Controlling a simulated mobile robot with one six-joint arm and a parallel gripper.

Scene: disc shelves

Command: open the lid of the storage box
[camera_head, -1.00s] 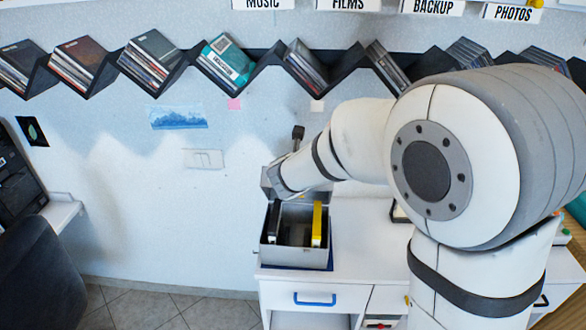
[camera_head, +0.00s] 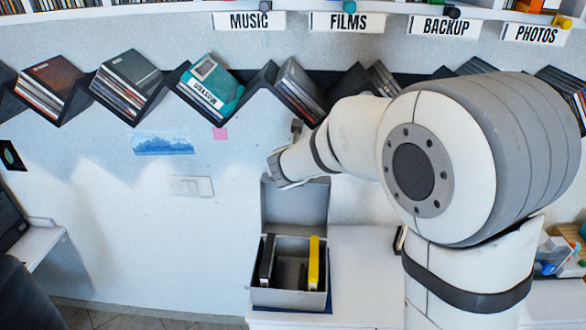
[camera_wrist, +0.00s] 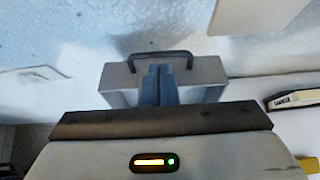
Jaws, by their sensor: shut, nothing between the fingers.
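The grey storage box (camera_head: 290,299) stands on the white cabinet with its top open. Its grey lid (camera_head: 295,208) stands upright at the back of the box. A black case (camera_head: 267,262) and a yellow case (camera_head: 314,263) stand inside. In the wrist view, my gripper (camera_wrist: 160,70) is shut and empty, with its blue-grey fingertips in front of a grey panel, apparently the lid (camera_wrist: 117,78), near its black handle (camera_wrist: 160,54). I cannot tell whether they touch it. In the head view my wrist is just above the lid's top edge and the fingertips are hidden.
A zigzag shelf (camera_head: 165,92) with discs runs along the wall above. Labelled shelves, including MUSIC (camera_head: 250,21), are higher up. A dark case (camera_wrist: 293,98) lies at right in the wrist view.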

